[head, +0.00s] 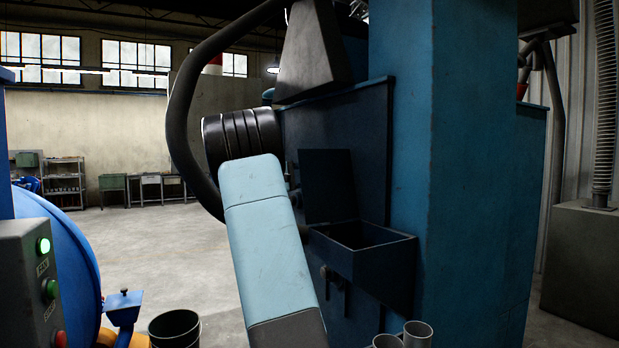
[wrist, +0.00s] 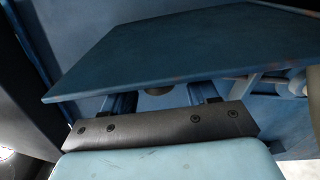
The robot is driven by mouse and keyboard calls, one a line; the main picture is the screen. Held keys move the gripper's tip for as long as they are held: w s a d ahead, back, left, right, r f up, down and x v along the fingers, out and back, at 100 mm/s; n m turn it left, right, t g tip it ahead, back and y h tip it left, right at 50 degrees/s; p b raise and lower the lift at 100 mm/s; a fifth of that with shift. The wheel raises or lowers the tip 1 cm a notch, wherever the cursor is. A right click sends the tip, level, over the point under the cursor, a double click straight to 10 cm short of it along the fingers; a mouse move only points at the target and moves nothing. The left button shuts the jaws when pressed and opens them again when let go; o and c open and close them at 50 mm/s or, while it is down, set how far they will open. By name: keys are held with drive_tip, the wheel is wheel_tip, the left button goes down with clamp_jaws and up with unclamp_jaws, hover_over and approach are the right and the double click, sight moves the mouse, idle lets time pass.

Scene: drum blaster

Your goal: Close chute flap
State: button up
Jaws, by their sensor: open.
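The chute flap (head: 328,186) is a dark blue plate standing raised, almost upright, at the back of an open chute box (head: 385,262) on the blue machine. The box's top opening is uncovered. In the wrist view, a wide flat blue plate that looks like the flap (wrist: 195,48) spans the upper picture. My gripper (wrist: 163,103) has its two blue fingers spread apart, with nothing seen held between them. The plate hides their tips, so I cannot tell whether they touch it. The gripper does not show in the head view.
My light blue arm (head: 255,215) stands just left of the box. A tall blue machine column (head: 465,180) rises on the right. A control box with buttons (head: 28,285) and a dark bin (head: 174,328) are at lower left. Open floor (head: 170,240) lies behind.

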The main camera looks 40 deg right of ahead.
drive_tip(key=shift+d, duration=0.2)
drive_tip(key=shift+f, duration=0.1)
clamp_jaws()
idle(0.4)
